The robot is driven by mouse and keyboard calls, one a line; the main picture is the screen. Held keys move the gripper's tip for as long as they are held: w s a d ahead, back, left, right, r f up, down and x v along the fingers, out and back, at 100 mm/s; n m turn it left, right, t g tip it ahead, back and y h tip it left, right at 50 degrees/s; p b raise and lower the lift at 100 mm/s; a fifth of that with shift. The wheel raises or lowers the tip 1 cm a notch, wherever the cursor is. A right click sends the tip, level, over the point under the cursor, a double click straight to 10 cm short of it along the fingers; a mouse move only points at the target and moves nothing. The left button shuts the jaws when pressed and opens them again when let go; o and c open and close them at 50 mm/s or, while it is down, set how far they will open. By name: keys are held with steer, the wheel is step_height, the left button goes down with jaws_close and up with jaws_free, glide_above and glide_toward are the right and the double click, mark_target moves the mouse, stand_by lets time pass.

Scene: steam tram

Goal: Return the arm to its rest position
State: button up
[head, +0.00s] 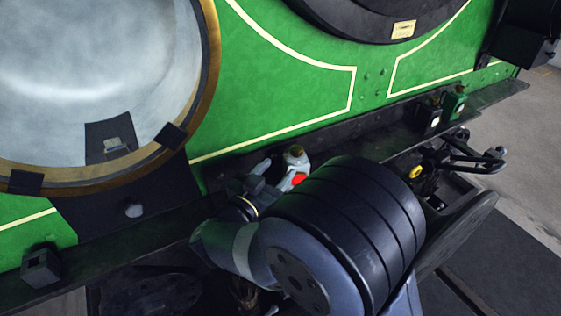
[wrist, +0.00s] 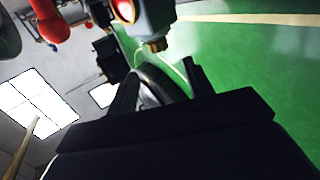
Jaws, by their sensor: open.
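My gripper (wrist: 158,85) shows in the wrist view as two dark fingers set apart, with nothing visible between them. In the head view my bent arm fills the lower middle in front of the tram; its gripper end is largely hidden and hard to make out. A pale grey lamp (head: 296,158) with a brass cap and red lens stands on the tram's ledge, just beyond my arm. The lamp also shows upside down at the top of the wrist view (wrist: 150,18), apart from the fingers.
The green tram front (head: 290,85) rises behind my arm, with a large round brass-rimmed window (head: 212,60) at left. A black lamp (head: 431,116) and a green lamp (head: 455,102) stand farther right on the dark ledge (head: 395,134). Bare floor (head: 525,185) lies at right.

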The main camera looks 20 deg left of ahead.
mark_target(294, 152)
steer(key=shift+s, duration=0.25)
steer(key=shift+w, duration=0.1)
steer(key=w, duration=0.3)
steer(key=w+d+p, duration=0.1)
steer(key=w, duration=0.3)
steer(key=w+d, duration=0.1)
steer(key=w, duration=0.2)
steer(key=shift+w+d, duration=0.15)
steer(key=shift+w, duration=0.15)
steer(key=shift+s+y, duration=0.1)
steer(key=shift+y, duration=0.2)
